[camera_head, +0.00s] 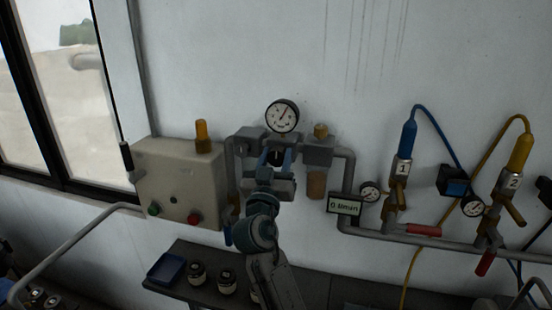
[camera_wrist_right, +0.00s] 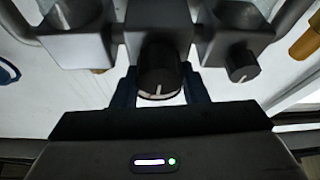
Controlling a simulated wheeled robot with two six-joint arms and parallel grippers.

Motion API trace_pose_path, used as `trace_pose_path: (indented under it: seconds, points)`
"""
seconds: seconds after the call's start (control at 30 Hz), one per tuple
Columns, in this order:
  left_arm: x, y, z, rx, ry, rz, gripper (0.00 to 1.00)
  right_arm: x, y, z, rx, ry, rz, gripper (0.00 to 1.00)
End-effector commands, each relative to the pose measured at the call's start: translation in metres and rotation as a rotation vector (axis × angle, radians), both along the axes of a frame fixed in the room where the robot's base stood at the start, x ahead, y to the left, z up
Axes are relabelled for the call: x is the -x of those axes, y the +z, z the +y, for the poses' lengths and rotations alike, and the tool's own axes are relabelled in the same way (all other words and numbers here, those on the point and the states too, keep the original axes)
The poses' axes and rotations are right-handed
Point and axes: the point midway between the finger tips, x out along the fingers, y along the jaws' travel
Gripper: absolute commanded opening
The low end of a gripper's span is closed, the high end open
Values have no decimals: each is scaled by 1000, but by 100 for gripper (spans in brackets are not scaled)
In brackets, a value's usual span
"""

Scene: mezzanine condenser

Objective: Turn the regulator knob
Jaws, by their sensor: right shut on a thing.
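The regulator knob (camera_wrist_right: 160,75) is black and round with a white index line. In the right wrist view it sits between the two dark blue fingers of my right gripper (camera_wrist_right: 160,92), which is shut on it. In the head view the right gripper (camera_head: 275,160) reaches up to the regulator under the round white pressure gauge (camera_head: 283,116). The knob (camera_head: 277,157) is mostly covered there by the gripper. My left gripper is not in view.
A grey control box (camera_head: 178,185) with green and red buttons stands left of the regulator. A small flow display (camera_head: 345,204) and pipes with valves 1 (camera_head: 402,170) and 2 (camera_head: 509,182) run to the right. A shelf (camera_head: 190,250) with a blue tray (camera_head: 167,269) and jars lies below.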

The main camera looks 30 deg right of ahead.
Motion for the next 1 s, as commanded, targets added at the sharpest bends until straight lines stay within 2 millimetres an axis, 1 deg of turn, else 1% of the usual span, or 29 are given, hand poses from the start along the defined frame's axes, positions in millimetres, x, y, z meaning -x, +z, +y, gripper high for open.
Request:
trace_pose_path:
  seconds: [0.2,0.5,0.53,0.6,0.63,1.0]
  points:
    - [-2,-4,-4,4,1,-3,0,0,-1,0,49,0,57,17]
    - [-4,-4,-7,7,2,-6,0,0,0,0,55,0,66,17]
    - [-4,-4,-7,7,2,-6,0,0,-1,0,55,0,66,44]
    - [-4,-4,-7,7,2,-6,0,0,0,0,55,0,66,58]
    - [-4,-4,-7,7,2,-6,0,0,0,0,55,0,66,61]
    - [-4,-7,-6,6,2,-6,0,-1,-2,0,55,1,65,61]
